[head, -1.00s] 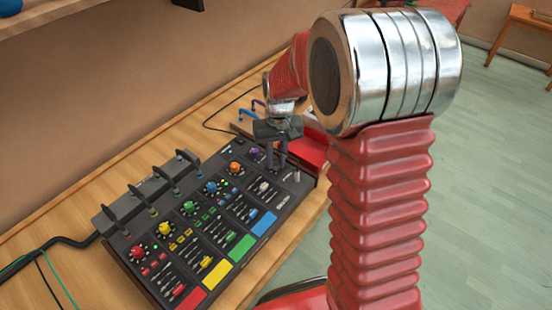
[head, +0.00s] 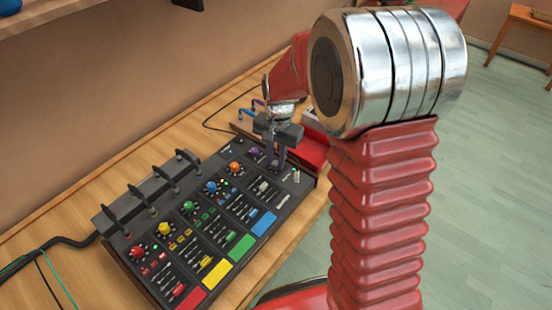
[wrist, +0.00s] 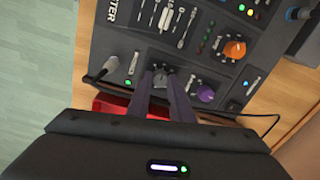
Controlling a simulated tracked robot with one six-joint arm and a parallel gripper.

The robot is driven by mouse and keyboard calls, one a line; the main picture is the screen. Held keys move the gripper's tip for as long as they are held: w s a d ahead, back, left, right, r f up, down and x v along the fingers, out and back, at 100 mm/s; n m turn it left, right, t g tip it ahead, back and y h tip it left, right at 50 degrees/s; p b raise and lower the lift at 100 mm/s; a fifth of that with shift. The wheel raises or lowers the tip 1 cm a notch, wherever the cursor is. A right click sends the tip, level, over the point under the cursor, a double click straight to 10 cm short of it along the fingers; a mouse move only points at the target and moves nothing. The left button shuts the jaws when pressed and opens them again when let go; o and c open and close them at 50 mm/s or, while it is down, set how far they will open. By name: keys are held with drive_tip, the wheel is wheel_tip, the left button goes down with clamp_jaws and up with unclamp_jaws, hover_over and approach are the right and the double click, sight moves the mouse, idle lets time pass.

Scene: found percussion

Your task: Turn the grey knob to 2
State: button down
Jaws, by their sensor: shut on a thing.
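The grey knob (wrist: 160,80) shows in the wrist view between my two fingertips, near the end of the black mixer panel (head: 222,240). My gripper (wrist: 161,76) points down at the panel and is shut on the knob. In the head view my gripper (head: 275,166) stands at the panel's far right corner and hides the knob. The fingers cover much of the knob in the wrist view, so I cannot read its pointer or any numbers around it.
A purple knob (wrist: 206,92) sits close beside my fingers, with an orange knob (wrist: 235,49) beyond it. A red box (head: 313,153) stands behind the panel's right end.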

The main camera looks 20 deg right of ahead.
sight(276, 165)
drive_tip(key=m, duration=0.5)
drive_tip(key=shift+a+m, duration=0.1)
drive_tip(key=shift+m, duration=2.4)
drive_tip(key=c, duration=1.6)
unclamp_jaws()
drive_tip(key=shift+r, duration=0.1)
drive_tip(key=r, duration=1.3)
drive_tip(key=shift+s+r, duration=0.3)
drive_tip(key=shift+s, duration=0.05)
